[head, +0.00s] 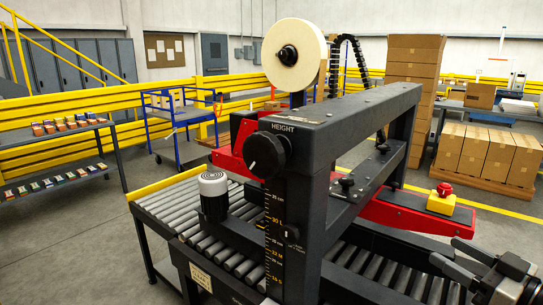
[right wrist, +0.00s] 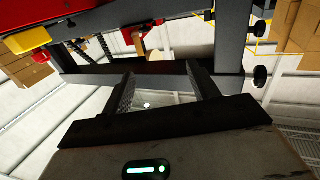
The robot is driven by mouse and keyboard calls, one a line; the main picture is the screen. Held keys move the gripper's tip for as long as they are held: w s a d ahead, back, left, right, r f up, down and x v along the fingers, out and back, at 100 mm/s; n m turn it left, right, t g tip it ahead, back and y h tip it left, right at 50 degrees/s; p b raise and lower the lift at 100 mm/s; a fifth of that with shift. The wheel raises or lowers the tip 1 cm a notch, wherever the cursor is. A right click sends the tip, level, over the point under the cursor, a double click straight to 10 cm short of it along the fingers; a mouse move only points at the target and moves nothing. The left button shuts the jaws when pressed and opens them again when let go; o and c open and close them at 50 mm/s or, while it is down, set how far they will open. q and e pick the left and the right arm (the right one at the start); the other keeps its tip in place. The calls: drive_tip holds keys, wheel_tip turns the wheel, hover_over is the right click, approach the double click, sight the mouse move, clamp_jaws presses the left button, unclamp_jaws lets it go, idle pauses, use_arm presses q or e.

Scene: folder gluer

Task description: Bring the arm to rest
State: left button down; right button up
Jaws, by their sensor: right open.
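My right gripper (head: 446,251) is at the lower right of the head view, beside the machine's right side and above its roller bed. In the right wrist view its two fingers (right wrist: 160,86) stand apart with nothing between them. The dark machine frame (right wrist: 95,80) shows beyond the fingers there, tilted in the picture. I cannot tell the exact gap between the gripper and the frame. My left gripper is in neither view.
The machine's dark frame (head: 345,115) with a height knob (head: 267,154) and tape roll (head: 293,52) fills the middle. A red emergency button (head: 445,189) sits on a yellow box near my right gripper. Rollers (head: 165,212) extend left. Stacked cartons (head: 485,152) stand behind.

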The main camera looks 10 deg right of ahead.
drive_tip(key=s+a+f+m+g+h, duration=0.1)
drive_tip(key=s+f+g+h, duration=0.2)
drive_tip(key=f, duration=0.7)
drive_tip(key=s+a+f+m+h, duration=0.15)
drive_tip(key=s+f, duration=0.25)
drive_tip(key=f, duration=0.7)
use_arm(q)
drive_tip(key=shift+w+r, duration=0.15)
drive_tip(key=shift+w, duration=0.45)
use_arm(e)
drive_tip(key=s+a+f+g, duration=0.1)
drive_tip(key=a+f, duration=0.2)
drive_tip(key=a, duration=0.4)
drive_tip(key=s+a+f+n+g+y, duration=0.1)
drive_tip(key=a+f, duration=0.2)
drive_tip(key=a, duration=0.4)
drive_tip(key=a+f+g, duration=0.2)
drive_tip(key=a+f, duration=0.2)
drive_tip(key=a, duration=0.4)
drive_tip(key=shift+s, duration=0.4)
drive_tip(key=shift+a, duration=0.1)
